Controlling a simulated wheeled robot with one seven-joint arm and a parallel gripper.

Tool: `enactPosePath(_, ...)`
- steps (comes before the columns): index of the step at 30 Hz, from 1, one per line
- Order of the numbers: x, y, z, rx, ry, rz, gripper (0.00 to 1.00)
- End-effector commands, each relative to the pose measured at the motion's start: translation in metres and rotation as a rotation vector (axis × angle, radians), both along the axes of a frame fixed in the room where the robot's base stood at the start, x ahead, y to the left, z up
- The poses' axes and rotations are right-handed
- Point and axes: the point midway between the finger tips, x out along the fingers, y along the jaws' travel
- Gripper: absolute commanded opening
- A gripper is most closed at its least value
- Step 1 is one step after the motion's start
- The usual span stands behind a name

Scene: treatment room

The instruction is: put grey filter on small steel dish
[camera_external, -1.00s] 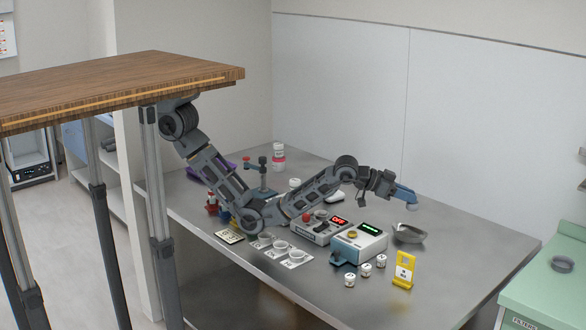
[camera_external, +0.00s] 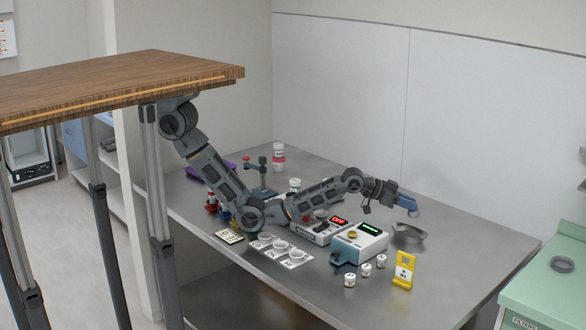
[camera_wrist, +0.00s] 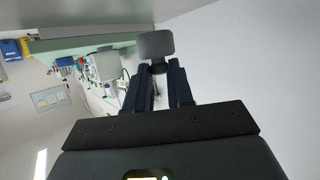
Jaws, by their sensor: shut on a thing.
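My gripper (camera_external: 409,205) is over the right part of the steel table, shut on the grey filter. In the wrist view the grey filter (camera_wrist: 156,44) is a flat, rounded grey piece between the fingertips (camera_wrist: 158,70). In the external view the filter is small and hard to tell from the blue-grey fingers. The dish does not show in the wrist view.
A white device with a green display (camera_external: 360,240) stands just left of the dish, beside one reading OFF (camera_external: 320,232). A yellow holder (camera_external: 403,272) and small white jars (camera_external: 366,270) are in front. A green surface (camera_external: 540,290) with a grey ring (camera_external: 563,264) is at right.

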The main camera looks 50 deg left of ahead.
Motion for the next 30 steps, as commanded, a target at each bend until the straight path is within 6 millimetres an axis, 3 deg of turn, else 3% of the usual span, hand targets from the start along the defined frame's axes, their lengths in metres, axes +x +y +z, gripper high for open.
enactPosePath(3,0.022,0.012,-0.014,-0.001,0.002,0.003,0.0)
enactPosePath(9,0.042,0.021,-0.027,0.0,0.0,0.0,0.0)
enactPosePath(14,0.044,0.022,-0.035,-0.001,0.001,-0.001,0.0)
enactPosePath(22,0.043,0.022,-0.069,0.0,0.002,-0.001,0.0)
enactPosePath(30,0.043,0.022,-0.07,-0.001,0.0,-0.001,0.0)
